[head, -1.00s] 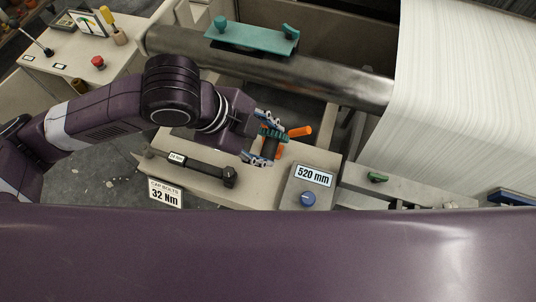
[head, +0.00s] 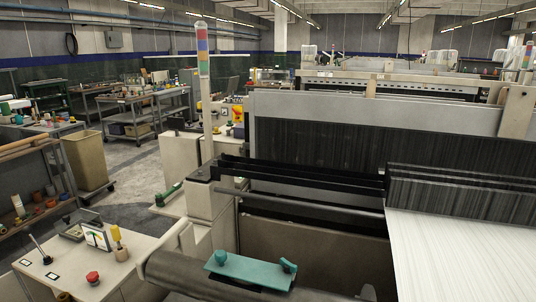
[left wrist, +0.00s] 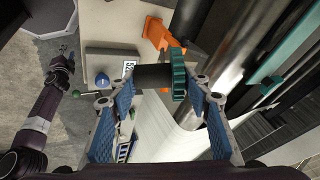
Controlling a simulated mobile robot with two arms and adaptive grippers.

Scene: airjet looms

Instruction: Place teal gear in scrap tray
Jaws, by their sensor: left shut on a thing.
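The teal gear (left wrist: 179,80) is in the left wrist view, with a dark cylindrical hub on its left side. My left gripper (left wrist: 160,86) is shut on it, with a blue-padded finger on either side. The gear is held clear in front of the camera. The head view shows neither gripper. My right arm appears at the left of the left wrist view, and its gripper (left wrist: 63,56) is too small to read. A shallow dark tray (head: 72,232) sits on the left bench in the head view; I cannot tell whether it is the scrap tray.
The left bench (head: 60,272) also holds a black lever, a gauge, a yellow-handled tool and a red button (head: 92,278). A teal bracket (head: 250,270) lies on the loom. In the left wrist view, an orange part (left wrist: 160,36) and a blue knob (left wrist: 102,80) are beyond the gripper.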

